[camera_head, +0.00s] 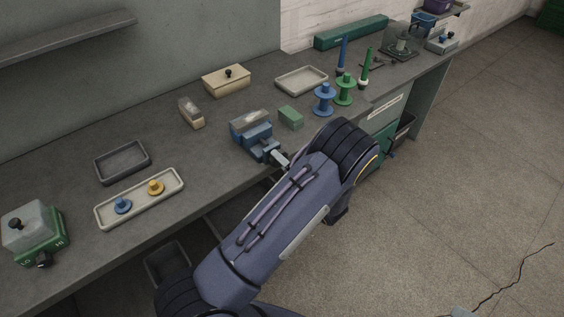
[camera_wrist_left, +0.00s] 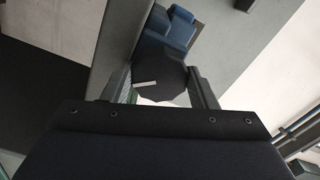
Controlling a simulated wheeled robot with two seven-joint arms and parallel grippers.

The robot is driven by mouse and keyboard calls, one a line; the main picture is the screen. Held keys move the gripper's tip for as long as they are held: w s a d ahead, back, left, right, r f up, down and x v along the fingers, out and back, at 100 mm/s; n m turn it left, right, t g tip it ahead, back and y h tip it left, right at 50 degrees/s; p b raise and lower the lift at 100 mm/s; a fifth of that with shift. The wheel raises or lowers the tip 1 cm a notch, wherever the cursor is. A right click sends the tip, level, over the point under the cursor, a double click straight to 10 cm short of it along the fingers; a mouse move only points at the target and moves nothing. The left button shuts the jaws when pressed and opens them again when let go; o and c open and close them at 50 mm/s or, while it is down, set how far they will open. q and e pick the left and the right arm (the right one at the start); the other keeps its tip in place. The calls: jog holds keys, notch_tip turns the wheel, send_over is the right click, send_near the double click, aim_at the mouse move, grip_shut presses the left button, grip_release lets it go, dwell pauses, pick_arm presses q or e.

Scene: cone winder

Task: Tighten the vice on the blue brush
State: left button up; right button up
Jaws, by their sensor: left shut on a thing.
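The blue vice (camera_head: 262,144) stands at the front edge of the grey bench; part of it also shows in the left wrist view (camera_wrist_left: 181,28). A brush with a blue body and a pale grey top (camera_head: 250,122) sits at the vice's back end, seemingly between its jaws; the exact contact is too small to tell. In the left wrist view my left gripper (camera_wrist_left: 161,90) is shut on the dark, rounded vice handle (camera_wrist_left: 160,72). My right gripper is not in view.
Near the vice are a green block (camera_head: 291,116), a wooden brush (camera_head: 191,113) and blue and green spools (camera_head: 324,99). A pale tray (camera_head: 140,197) with two small knobbed pieces, a dark tray (camera_head: 122,161) and a lidded box (camera_head: 226,80) stand further off.

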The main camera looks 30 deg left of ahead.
pick_arm(q)
jog(key=o, duration=1)
jog(key=b+v, duration=0.1)
jog(key=v, duration=0.7)
jog(key=shift+b, duration=0.35)
jog(key=shift+a, duration=0.1)
